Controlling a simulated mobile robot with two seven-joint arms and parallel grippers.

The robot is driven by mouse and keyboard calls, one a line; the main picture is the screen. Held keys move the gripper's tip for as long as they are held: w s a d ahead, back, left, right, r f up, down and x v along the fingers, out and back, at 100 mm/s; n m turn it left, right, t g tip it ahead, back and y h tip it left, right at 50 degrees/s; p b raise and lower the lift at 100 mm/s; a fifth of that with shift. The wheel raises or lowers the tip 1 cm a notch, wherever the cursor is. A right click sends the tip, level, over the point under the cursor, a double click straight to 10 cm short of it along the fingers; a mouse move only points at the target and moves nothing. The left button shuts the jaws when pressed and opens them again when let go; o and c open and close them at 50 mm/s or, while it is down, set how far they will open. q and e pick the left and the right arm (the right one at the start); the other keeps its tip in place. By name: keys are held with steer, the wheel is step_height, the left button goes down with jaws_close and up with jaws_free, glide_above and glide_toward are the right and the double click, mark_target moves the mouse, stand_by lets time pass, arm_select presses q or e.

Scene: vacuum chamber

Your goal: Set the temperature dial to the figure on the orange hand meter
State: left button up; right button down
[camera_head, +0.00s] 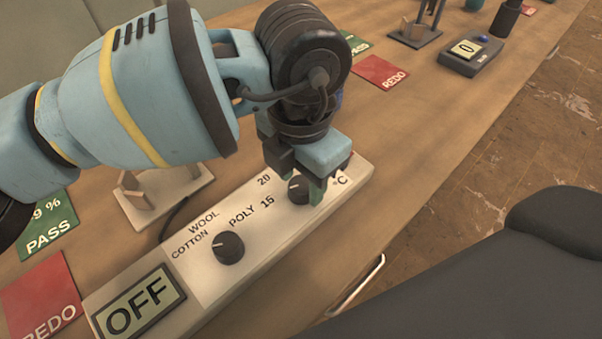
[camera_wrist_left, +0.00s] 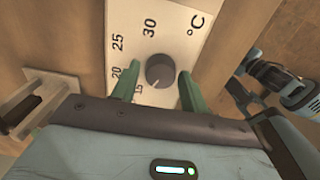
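The temperature dial (camera_head: 299,188) is a dark round knob on the cream control panel (camera_head: 335,186), marked 15 to 30 and °C. In the left wrist view the dial (camera_wrist_left: 159,71) has a pale mark pointing down-left, toward 15. My left gripper (camera_head: 316,193) is over it from above. In the wrist view its green fingers are open, one on each side of the dial, with gaps showing. No orange hand meter is in view. A pale blue and black part at the right of the wrist view looks like my right arm; its fingers are unclear.
A second knob (camera_head: 228,247) marked WOOL, COTTON, POLY and a display (camera_head: 138,306) reading OFF are on the panel. Green PASS and red REDO cards (camera_head: 40,298) lie around. A wooden stand (camera_head: 160,195) is behind the panel. A grey device (camera_head: 471,55) showing 0 stands farther off.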

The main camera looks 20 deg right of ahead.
mark_target(301, 184)
arm_select(q)
steer(key=shift+o, duration=1)
steer(key=shift+r, duration=3.85)
